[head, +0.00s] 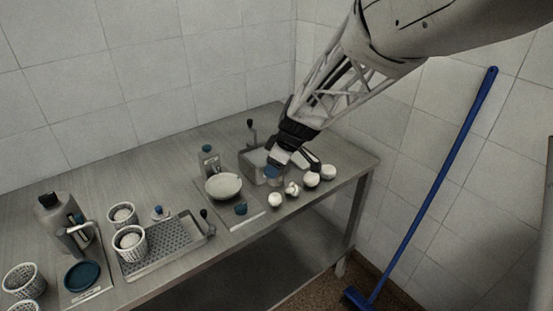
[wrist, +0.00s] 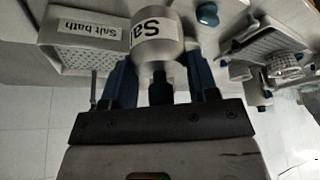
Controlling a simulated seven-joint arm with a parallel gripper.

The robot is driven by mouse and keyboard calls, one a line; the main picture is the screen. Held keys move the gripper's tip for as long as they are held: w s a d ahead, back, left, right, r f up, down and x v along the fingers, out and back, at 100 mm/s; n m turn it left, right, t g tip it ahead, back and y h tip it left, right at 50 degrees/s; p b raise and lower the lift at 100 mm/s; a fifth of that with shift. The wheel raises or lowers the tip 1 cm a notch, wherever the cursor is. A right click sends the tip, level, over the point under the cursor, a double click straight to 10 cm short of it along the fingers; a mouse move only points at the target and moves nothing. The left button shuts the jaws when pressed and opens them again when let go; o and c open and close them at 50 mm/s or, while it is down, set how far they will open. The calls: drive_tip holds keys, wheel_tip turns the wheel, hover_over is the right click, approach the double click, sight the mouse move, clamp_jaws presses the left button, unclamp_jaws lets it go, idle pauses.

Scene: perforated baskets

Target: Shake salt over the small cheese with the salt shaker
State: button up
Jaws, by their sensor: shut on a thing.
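My gripper (head: 290,160) is at the back right of the table, pointing down beside the salt bath box. In the wrist view its blue fingers (wrist: 158,85) are shut on the salt shaker, a pale cylinder (wrist: 157,42) whose label reads "Sa". In the head view the shaker (head: 272,173) is mostly hidden by the gripper. Several white rounded pieces (head: 275,200) lie at the table's right front. White cheeses sit in perforated baskets, one basket (head: 131,250) on the drain tray and another (head: 122,222) behind it. I cannot tell which is the small cheese.
The salt bath box (head: 251,160) stands close to my gripper; it also shows in the wrist view (wrist: 75,55). A white bowl (head: 223,195) and a blue-capped bottle (head: 208,158) stand left of it. The drain tray (head: 178,262) is farther left. A blue broom leans at right.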

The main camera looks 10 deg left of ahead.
drive_tip(key=shift+f, duration=1.05)
drive_tip(key=shift+w, duration=0.1)
drive_tip(key=shift+w+d, duration=0.2)
drive_tip(key=shift+w, duration=0.5)
drive_tip(key=shift+s+a, duration=0.2)
drive_tip(key=shift+s, duration=0.6)
drive_tip(key=shift+s+a, duration=0.15)
drive_tip(key=shift+s, duration=0.6)
